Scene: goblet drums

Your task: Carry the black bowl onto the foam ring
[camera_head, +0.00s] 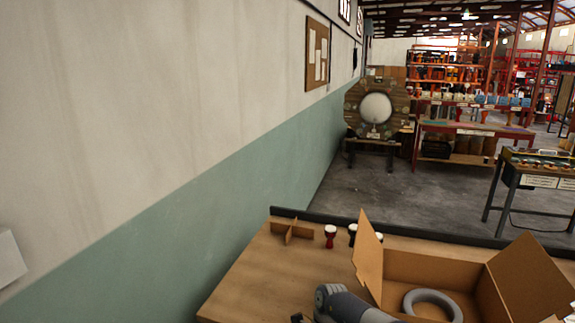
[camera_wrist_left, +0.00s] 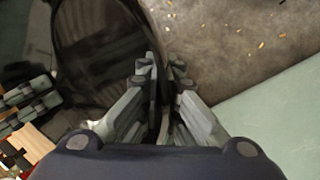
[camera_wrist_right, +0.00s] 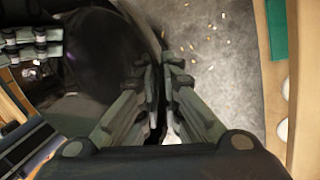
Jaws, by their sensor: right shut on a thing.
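The grey foam ring (camera_head: 432,293) lies inside an open cardboard box (camera_head: 430,270) at the bottom of the head view. The black bowl is not visible in the head view. A large, dark, curved thing, which looks like the bowl, fills the upper left of the left wrist view (camera_wrist_left: 95,50) and the right wrist view (camera_wrist_right: 105,55). My right gripper (camera_wrist_right: 160,72) is shut on its rim. My left gripper (camera_wrist_left: 161,70) has its fingertips close together at the rim; whether they clamp it is unclear. Each wrist view shows the other gripper's fingers at its left edge.
Raised box flaps (camera_head: 367,255) stand around the ring. A cardboard divider (camera_head: 291,232) and small goblet drums, one red (camera_head: 330,236), stand behind on the table (camera_head: 255,285). A wall (camera_head: 150,150) rises on the left. Grey floor (camera_head: 370,190) lies beyond the table.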

